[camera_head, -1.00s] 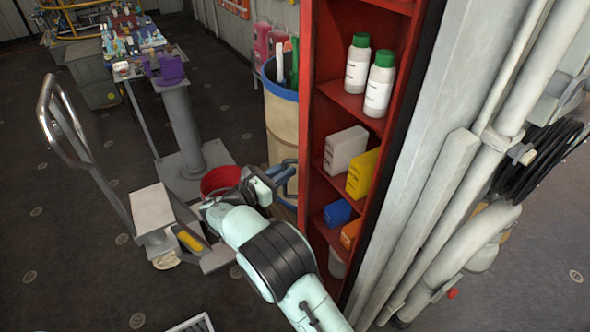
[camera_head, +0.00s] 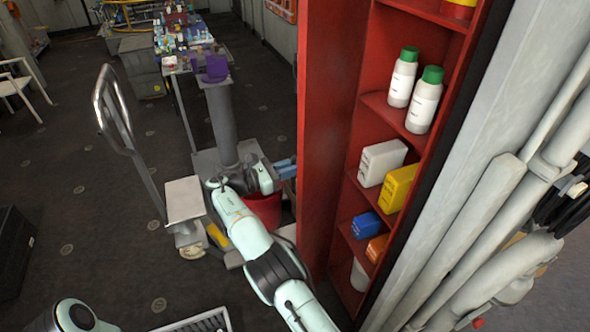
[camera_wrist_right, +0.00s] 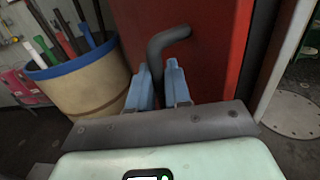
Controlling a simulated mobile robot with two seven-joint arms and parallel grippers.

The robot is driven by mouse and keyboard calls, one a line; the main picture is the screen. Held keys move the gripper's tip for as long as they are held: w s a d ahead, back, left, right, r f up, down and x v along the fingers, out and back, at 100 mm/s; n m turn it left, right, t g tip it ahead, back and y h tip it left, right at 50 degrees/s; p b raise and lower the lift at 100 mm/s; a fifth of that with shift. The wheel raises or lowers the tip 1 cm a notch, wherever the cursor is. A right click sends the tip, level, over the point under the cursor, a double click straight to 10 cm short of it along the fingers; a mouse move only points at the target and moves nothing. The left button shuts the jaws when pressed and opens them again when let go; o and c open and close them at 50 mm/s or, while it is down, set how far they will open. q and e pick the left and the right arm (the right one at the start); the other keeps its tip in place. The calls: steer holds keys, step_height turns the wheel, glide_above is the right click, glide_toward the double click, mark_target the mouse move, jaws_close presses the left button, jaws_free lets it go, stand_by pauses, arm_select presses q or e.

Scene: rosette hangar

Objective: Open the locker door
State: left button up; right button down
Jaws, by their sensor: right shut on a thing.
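The red locker door (camera_head: 325,130) stands open beside the locker (camera_head: 420,165), whose shelves face my head camera. The wrist view shows the red door face (camera_wrist_right: 213,50) with a bent dark grey handle (camera_wrist_right: 165,42). My right gripper (camera_head: 287,168) is at the far side of the door. In the wrist view, its two blue fingers (camera_wrist_right: 158,88) are shut around the lower part of the handle. The handle is hidden in the head view. My left gripper is out of view.
White bottles with green caps (camera_head: 423,100), a white container (camera_head: 382,162) and a yellow one (camera_head: 398,187) stand on the shelves. A trolley (camera_head: 185,200) and a red bucket (camera_head: 264,208) are left of the door. A blue-rimmed drum (camera_wrist_right: 90,85) is near the handle.

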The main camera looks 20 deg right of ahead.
steer(key=shift+w+d+r, duration=0.2)
steer(key=shift+d+r, duration=0.05)
steer(key=shift+r, duration=0.05)
steer(key=c, duration=1.2)
jaws_free()
steer(key=shift+c, duration=0.2)
steer(key=shift+d+f, duration=0.2)
steer(key=shift+d, duration=0.05)
steer(key=shift+a, duration=0.2)
steer(key=shift+a, duration=0.1)
steer(key=shift+s+a, duration=0.2)
steer(key=shift+a, duration=1)
steer(key=shift+s+a, duration=0.15)
steer(key=shift+a, duration=1.1)
steer(key=shift+s+a, duration=0.2)
steer(key=shift+a, duration=1)
